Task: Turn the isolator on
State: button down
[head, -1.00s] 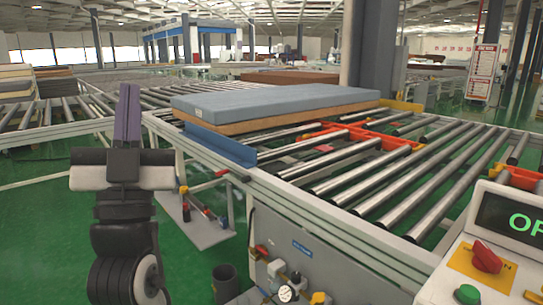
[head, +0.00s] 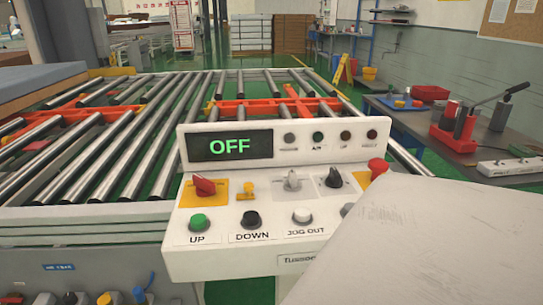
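The isolator (head: 204,186) is a red rotary knob on a yellow plate, at the left of the white control panel (head: 185,255). The panel's display (head: 230,146) reads OFF in green. A small yellow padlock-like piece (head: 247,191) sits just right of the isolator's plate. My gripper is not in view. A large off-white surface, probably part of my arm, fills the lower right and hides the panel's right end.
Below the isolator are a green UP button (head: 198,222), a black DOWN button (head: 251,220) and a white JOG OUT button (head: 302,216). A red mushroom button (head: 378,166) is partly hidden. The roller conveyor (head: 110,160) lies behind; a cluttered workbench (head: 400,108) stands right.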

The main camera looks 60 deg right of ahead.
aim_at(205, 188)
jog(key=z, duration=1.65)
